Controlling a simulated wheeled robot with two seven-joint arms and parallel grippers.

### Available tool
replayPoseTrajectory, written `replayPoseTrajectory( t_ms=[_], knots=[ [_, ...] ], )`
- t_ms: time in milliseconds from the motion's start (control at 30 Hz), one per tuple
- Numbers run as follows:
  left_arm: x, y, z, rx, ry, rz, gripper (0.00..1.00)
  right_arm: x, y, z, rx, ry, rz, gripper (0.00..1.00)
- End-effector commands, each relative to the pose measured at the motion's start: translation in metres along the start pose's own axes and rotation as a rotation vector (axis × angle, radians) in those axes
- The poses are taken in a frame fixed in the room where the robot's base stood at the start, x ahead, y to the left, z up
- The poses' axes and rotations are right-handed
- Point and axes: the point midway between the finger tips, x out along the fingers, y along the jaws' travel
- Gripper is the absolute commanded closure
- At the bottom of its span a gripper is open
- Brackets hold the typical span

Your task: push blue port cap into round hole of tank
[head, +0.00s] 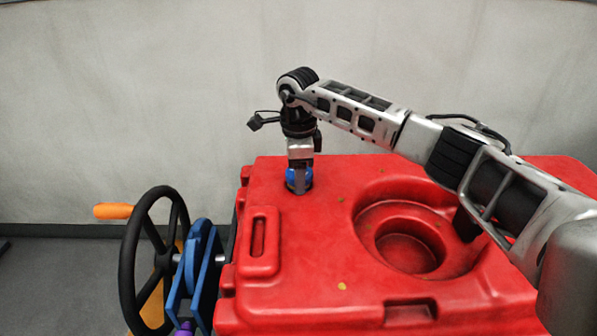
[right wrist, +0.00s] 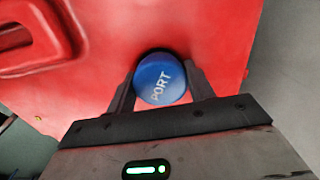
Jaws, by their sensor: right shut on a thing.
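The blue port cap (head: 291,176) is at the back left of the red tank's top. In the right wrist view the cap (right wrist: 160,79) shows its face with the word PORT. My right gripper (head: 299,180) points straight down and is shut on the cap, one finger on each side. The red tank (head: 320,235) fills the middle and right of the head view. A dark rim shows around the far side of the cap; the round hole itself is hidden beneath it. I cannot tell how deep the cap sits. My left gripper is not in view.
A large round recess (head: 408,247) is in the tank's top, right of the cap. A raised handle (head: 259,246) is at its left. A black handwheel (head: 150,262) with an orange grip and a blue bracket (head: 205,270) stand left of the tank. A pale wall is behind.

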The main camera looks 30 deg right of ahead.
Motion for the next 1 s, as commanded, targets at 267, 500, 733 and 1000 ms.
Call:
replayPoseTrajectory(
  t_ms=[267, 500, 733, 1000],
  knots=[
    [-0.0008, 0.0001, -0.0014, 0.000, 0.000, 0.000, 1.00, 0.0066, 0.0031, -0.0002, -0.001, 0.007, 0.010, 0.69],
    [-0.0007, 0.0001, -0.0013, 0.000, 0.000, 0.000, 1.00, 0.0066, 0.0037, 0.0000, -0.002, 0.007, 0.013, 0.22],
    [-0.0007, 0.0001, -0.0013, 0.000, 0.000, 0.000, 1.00, 0.0064, 0.0049, 0.0007, -0.005, 0.007, 0.017, 0.22],
    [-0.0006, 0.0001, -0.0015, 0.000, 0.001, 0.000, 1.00, 0.0065, 0.0045, 0.0005, -0.005, 0.007, 0.016, 0.10]
  ],
)
